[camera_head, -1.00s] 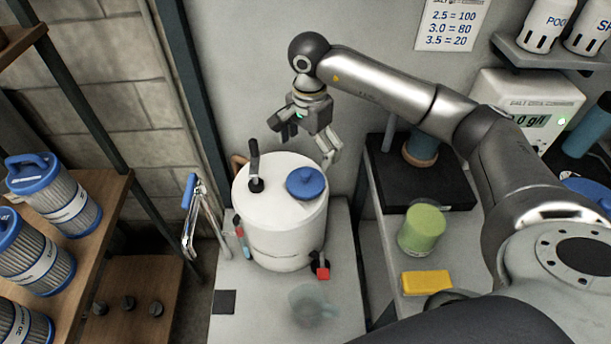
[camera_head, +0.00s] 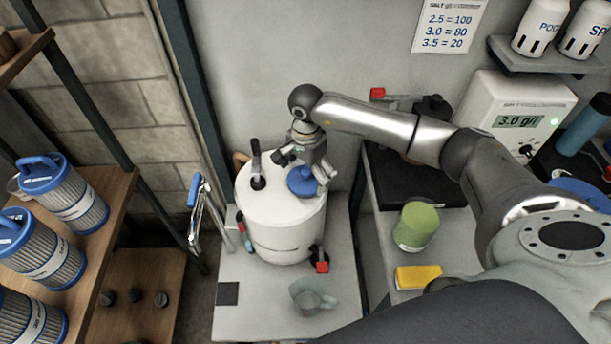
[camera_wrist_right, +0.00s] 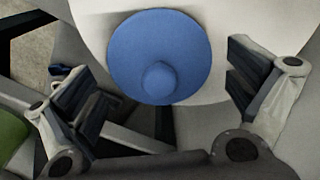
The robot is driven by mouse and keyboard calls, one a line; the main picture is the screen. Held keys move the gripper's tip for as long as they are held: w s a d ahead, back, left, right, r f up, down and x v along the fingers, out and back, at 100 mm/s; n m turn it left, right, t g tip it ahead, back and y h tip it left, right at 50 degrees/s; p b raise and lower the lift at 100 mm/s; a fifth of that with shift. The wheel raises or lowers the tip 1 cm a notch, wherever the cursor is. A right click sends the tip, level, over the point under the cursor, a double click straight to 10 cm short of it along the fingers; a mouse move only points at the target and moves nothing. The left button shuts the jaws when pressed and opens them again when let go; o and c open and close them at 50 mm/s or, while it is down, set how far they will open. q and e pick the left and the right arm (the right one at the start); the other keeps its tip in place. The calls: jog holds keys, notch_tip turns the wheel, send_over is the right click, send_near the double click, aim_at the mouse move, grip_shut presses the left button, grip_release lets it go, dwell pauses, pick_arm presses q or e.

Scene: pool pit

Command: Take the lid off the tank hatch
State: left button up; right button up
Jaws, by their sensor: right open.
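The blue lid (camera_head: 305,182) with a round knob sits on the top of the white tank (camera_head: 284,228), covering the hatch. My right gripper (camera_head: 302,171) is open and above the lid, partly hiding it in the head view. In the right wrist view the lid (camera_wrist_right: 160,57) lies beyond and between the two spread fingers of my right gripper (camera_wrist_right: 165,95), with the knob toward the near side. The fingers look apart from the lid. My left gripper is not in view.
A black lever (camera_head: 257,165) stands on the tank top, left of the lid. A red-handled valve (camera_head: 322,267) is low on the tank's front. A clear jug (camera_head: 311,298) stands before it. A green cup (camera_head: 415,226) and yellow sponge (camera_head: 418,277) are at right.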

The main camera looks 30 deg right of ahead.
jog(key=c, duration=0.9)
jog(key=shift+s+r, duration=0.1)
jog(key=shift+s, duration=0.3)
jog(key=c, duration=1)
jog(key=shift+c, duration=0.5)
